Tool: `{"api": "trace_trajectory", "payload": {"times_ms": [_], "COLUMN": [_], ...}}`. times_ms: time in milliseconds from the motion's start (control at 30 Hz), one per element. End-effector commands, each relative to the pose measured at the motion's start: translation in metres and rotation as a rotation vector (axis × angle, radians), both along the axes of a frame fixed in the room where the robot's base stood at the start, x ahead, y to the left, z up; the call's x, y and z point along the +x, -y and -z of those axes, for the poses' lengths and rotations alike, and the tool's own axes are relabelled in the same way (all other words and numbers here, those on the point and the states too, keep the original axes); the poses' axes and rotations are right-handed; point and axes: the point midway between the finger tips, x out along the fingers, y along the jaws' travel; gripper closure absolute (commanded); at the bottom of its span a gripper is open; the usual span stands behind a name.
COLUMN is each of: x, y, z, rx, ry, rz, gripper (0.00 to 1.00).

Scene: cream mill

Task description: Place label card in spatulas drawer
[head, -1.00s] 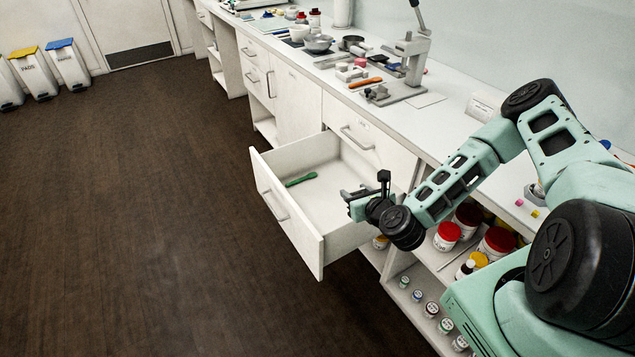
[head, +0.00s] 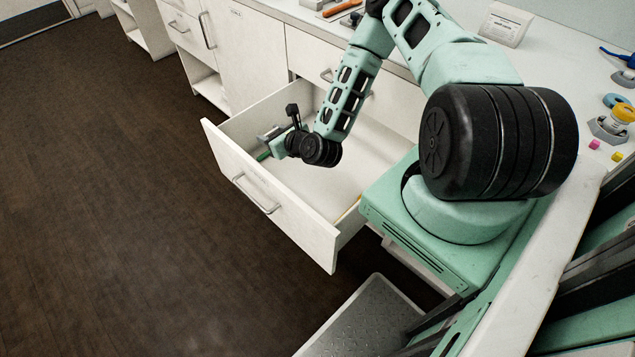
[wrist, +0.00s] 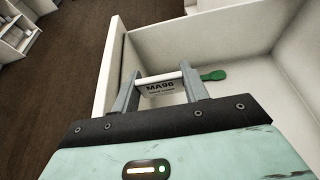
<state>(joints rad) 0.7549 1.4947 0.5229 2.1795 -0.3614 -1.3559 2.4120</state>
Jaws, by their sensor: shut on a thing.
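The label card (wrist: 160,88), white with the print "MA96", is between the two grey fingers of my gripper (wrist: 165,79) in the wrist view. My gripper is shut on it. In the head view my gripper (head: 270,136) is over the open drawer (head: 262,196), towards its left side; the card cannot be made out there. A green spatula (wrist: 214,75) lies on the drawer floor, just right of the fingers in the wrist view. In the head view only a bit of green (head: 263,155) shows below my gripper. The card's gap to the drawer floor is hard to tell.
The white drawer walls stand around my gripper; one wall (wrist: 108,65) is close on the left in the wrist view. The counter (head: 545,75) runs above the drawer, with a white sign (head: 506,25) on it. The dark floor (head: 110,200) at left is clear.

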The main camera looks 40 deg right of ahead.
Motion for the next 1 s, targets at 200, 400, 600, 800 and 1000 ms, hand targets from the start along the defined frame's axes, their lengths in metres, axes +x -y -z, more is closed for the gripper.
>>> {"api": "trace_trajectory", "payload": {"times_ms": [200, 400, 600, 800, 1000], "x": [0.014, 0.022, 0.024, 0.024, 0.025], "y": [0.021, 0.035, 0.039, 0.038, 0.039], "z": [0.081, 0.112, 0.128, 0.163, 0.182], "rx": [-0.006, -0.004, -0.003, -0.004, -0.004], "ry": [0.003, 0.003, 0.000, -0.001, 0.001], "rz": [-0.010, -0.014, -0.015, -0.016, -0.015], "gripper": [0.77, 0.77, 0.77, 0.77, 0.77]}}
